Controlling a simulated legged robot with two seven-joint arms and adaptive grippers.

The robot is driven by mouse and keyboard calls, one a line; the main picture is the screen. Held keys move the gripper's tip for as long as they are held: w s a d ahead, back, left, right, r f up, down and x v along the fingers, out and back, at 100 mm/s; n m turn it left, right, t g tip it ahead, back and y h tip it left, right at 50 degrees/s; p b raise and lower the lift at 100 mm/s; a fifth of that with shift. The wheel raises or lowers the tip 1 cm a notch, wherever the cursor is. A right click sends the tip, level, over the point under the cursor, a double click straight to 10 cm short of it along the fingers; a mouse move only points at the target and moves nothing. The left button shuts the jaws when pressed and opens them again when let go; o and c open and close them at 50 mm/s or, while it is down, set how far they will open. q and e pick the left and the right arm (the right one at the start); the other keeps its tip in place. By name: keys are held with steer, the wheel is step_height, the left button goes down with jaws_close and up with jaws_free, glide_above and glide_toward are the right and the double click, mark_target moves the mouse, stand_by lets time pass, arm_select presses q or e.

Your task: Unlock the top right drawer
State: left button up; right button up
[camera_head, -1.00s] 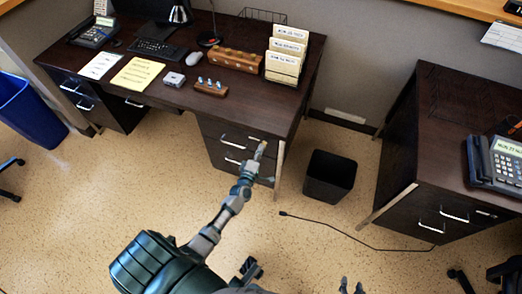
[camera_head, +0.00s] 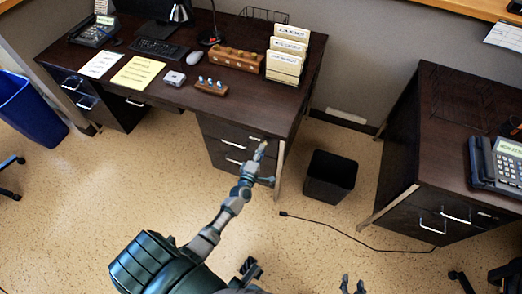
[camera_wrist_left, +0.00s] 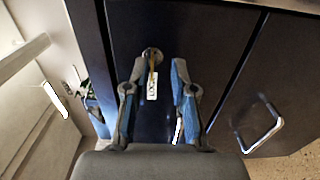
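The desk drawer unit (camera_head: 222,150) stands under the right end of the main desk, with bright bar handles on its front. My left gripper (camera_head: 264,150) is at the right upper part of that front. In the left wrist view, a key with a white tag (camera_wrist_left: 152,86) hangs at a round lock (camera_wrist_left: 152,55) on the dark front. My left gripper (camera_wrist_left: 158,72) is open there, a finger on each side of the key and tag, with a gap visible on the right. My right gripper (camera_head: 352,286) shows partly at the bottom edge, its fingers apart and empty.
A black waste bin (camera_head: 331,176) stands right of the drawer unit. A cable (camera_head: 345,232) lies on the floor towards a second desk (camera_head: 430,150). A wooden key holder (camera_head: 211,88) stands on the main desk. A bar handle (camera_wrist_left: 265,125) is right of my left gripper.

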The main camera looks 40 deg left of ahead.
arm_select(q)
steer(key=shift+r, duration=0.2)
steer(key=v, duration=1.1)
steer(key=shift+s, duration=0.4)
steer(key=shift+d+f, duration=0.1)
steer(key=shift+f, duration=0.05)
